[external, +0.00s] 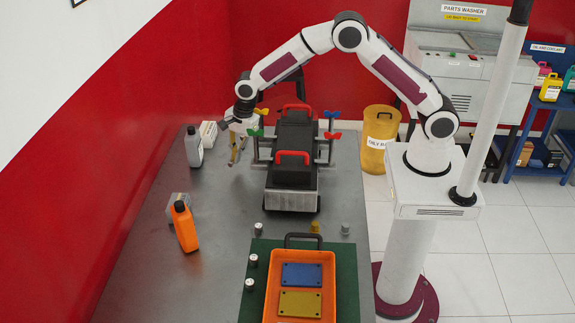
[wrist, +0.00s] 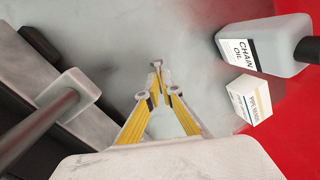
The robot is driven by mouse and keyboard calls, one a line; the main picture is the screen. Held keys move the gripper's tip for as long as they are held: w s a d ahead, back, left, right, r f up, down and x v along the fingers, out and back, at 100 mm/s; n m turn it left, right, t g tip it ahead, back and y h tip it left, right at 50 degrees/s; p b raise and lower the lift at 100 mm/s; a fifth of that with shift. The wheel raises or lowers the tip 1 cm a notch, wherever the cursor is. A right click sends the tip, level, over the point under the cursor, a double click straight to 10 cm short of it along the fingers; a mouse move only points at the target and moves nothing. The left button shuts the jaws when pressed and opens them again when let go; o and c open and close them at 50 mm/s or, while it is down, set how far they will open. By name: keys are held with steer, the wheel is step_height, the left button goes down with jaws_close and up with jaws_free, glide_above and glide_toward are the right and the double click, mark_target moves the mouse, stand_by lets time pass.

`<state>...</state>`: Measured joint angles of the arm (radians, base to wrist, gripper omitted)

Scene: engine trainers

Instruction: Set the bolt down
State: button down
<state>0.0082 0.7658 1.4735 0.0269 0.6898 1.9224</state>
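My gripper (external: 237,155) hangs at the arm's end over the left part of the grey bench (external: 215,240), left of the black engine trainer. In the wrist view my gripper's (wrist: 158,88) yellow fingers point down toward the bench, their grey tips spread apart with a gap between them. I can make out no bolt held between them. I cannot tell whether the tips touch the bench. Several small cylindrical pieces stand near the front, one grey (external: 345,229) and one yellow (external: 315,227); I cannot tell whether any is the bolt.
The engine trainer (external: 292,165) with red handles stands close right of my gripper. A grey chain oil bottle (external: 194,147) and a small white box (external: 208,129) stand left. An orange bottle (external: 184,226) and orange tray (external: 271,292) are nearer.

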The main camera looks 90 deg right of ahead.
mark_target(235, 172)
steer(key=shift+s+x, duration=0.2)
steer(key=shift+x, duration=0.75)
steer(key=shift+s+x, duration=0.2)
steer(key=shift+x, duration=0.7)
steer(key=shift+f, duration=0.2)
steer(key=c, duration=2.2)
jaws_free()
steer(key=shift+c, duration=0.2)
steer(key=v, duration=1.2)
steer(key=shift+r, duration=0.15)
